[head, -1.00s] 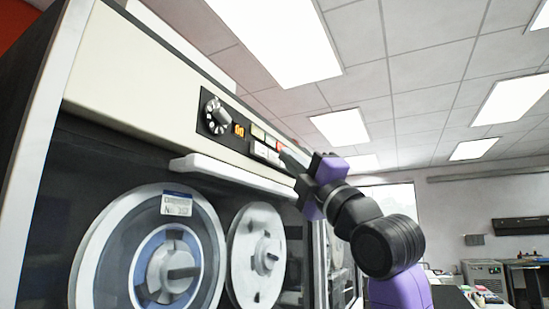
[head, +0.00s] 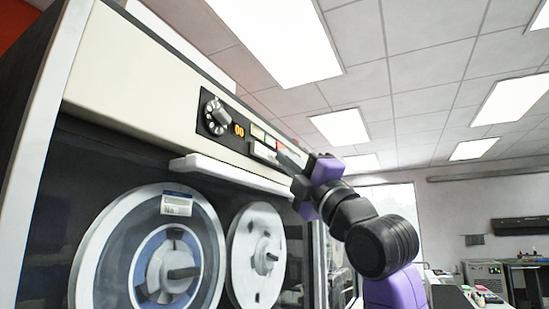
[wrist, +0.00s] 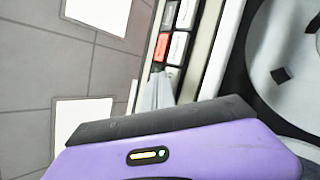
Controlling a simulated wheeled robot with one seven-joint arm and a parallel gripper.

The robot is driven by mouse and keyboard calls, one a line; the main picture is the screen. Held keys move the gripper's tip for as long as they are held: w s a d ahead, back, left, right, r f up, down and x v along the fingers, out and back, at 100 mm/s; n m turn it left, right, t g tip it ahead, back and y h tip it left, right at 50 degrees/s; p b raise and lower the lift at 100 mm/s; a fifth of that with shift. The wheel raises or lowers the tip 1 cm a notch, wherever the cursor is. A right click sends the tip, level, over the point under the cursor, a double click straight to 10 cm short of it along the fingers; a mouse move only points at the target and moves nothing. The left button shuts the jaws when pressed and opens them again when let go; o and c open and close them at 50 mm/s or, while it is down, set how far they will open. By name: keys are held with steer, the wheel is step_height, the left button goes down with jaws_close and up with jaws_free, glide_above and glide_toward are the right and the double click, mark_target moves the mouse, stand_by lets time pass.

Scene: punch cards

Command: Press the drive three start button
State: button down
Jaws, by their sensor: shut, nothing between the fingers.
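The tape drive's control panel (head: 225,127) is a dark strip with a dial, an orange display and a row of buttons. In the wrist view the panel carries pale buttons, among them a white one (wrist: 178,48), beside a red button (wrist: 161,47). Their labels are too small to read, so I cannot tell which is start. My gripper (head: 283,151) is shut and empty, its fingertips at the right end of the button row. In the wrist view the fingertips (wrist: 158,82) overlap a pale button beside the red one; I cannot tell whether they touch it.
A white ledge (head: 230,174) juts out below the panel. Two tape reels, a left one (head: 207,255) and a right one (head: 240,255), sit below it. The room right of my arm is open, with desks and equipment (head: 485,272) far back.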

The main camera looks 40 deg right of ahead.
steer(key=shift+w+a, duration=0.1)
steer(key=shift+w, duration=0.15)
steer(key=shift+s, duration=0.1)
stand_by(0.5)
steer(key=shift+s+d, duration=0.35)
steer(key=shift+s, duration=0.45)
steer(key=s, duration=0.1)
steer(key=s+d, duration=0.1)
steer(key=s, duration=0.1)
steer(key=s+b, duration=0.1)
steer(key=shift+s+d, duration=0.35)
stand_by(0.4)
